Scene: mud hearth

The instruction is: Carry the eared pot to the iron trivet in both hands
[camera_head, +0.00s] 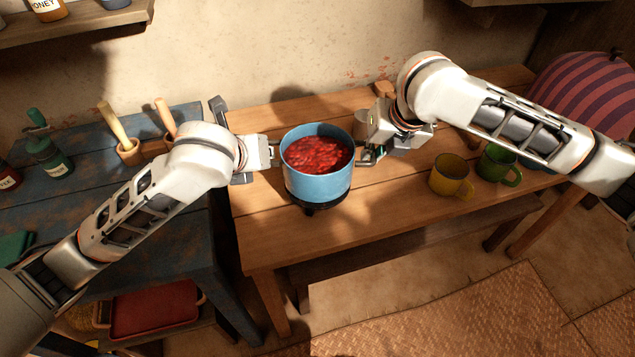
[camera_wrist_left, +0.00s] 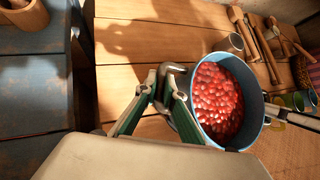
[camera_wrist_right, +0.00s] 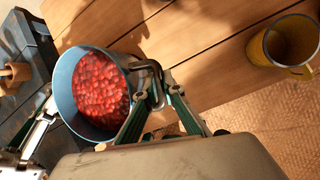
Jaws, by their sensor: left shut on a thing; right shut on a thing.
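The eared pot (camera_head: 318,184) is blue, upright and full of red pieces. It is over the wooden table at the centre of the head view. My left gripper (camera_head: 274,154) is shut on its left ear, which shows in the left wrist view (camera_wrist_left: 176,68). My right gripper (camera_head: 368,157) is shut on the opposite ear, seen in the right wrist view (camera_wrist_right: 149,65). A dark iron trivet (camera_head: 318,208) shows in part under the pot, the rest hidden by it. I cannot tell whether the pot touches the trivet.
A yellow mug (camera_head: 450,172) and a green mug (camera_head: 497,163) stand right of the pot on the table (camera_head: 270,225). A small cup (camera_head: 361,122) is behind it. A blue table (camera_head: 150,212) with mortars and bottles adjoins on the left. The table's front left is clear.

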